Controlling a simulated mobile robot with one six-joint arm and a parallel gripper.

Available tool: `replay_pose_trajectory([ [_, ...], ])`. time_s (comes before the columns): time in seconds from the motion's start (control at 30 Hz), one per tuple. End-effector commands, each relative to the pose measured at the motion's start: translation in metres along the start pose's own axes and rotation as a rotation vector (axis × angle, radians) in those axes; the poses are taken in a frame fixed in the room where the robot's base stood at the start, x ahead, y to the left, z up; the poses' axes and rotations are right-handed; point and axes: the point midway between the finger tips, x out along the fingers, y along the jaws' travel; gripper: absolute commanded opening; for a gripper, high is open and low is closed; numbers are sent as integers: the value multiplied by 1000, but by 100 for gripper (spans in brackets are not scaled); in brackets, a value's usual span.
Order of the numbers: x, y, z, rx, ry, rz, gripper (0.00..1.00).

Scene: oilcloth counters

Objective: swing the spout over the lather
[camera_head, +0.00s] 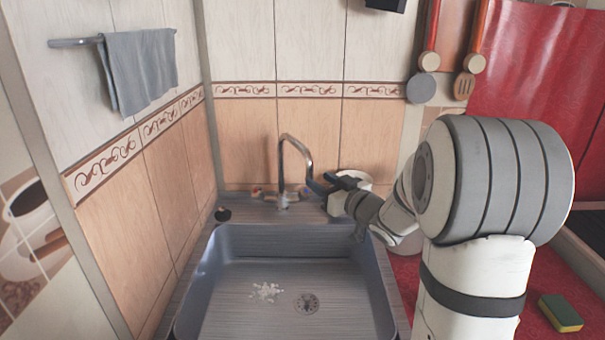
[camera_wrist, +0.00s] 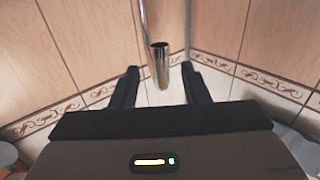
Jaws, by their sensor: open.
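The chrome spout (camera_head: 296,143) rises from the tap at the back of the sink and hooks over to the right. Its downturned end (camera_wrist: 159,66) shows in the wrist view, above and between my two fingers in the picture. The white lather (camera_head: 266,291) lies on the sink floor, left of the drain and to the left of the spout's end. My gripper (camera_head: 322,182) is open, close to the right side of the spout. In the wrist view its dark fingers (camera_wrist: 158,82) stand apart with nothing clamped between them. Whether a finger touches the spout cannot be told.
The grey sink basin (camera_head: 232,318) has a drain (camera_head: 306,303). A dark round stopper (camera_head: 223,214) sits on the back left ledge. A sponge (camera_head: 560,312) lies on the red counter at right. A towel (camera_head: 140,70) hangs at left.

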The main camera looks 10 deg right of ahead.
Motion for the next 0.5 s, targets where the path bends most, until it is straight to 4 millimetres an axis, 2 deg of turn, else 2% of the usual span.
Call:
replay_pose_trajectory([
  [0.3,50,-1,0,0,-1,-3,41],
  [0.5,69,0,0,0,-1,-1,41],
])
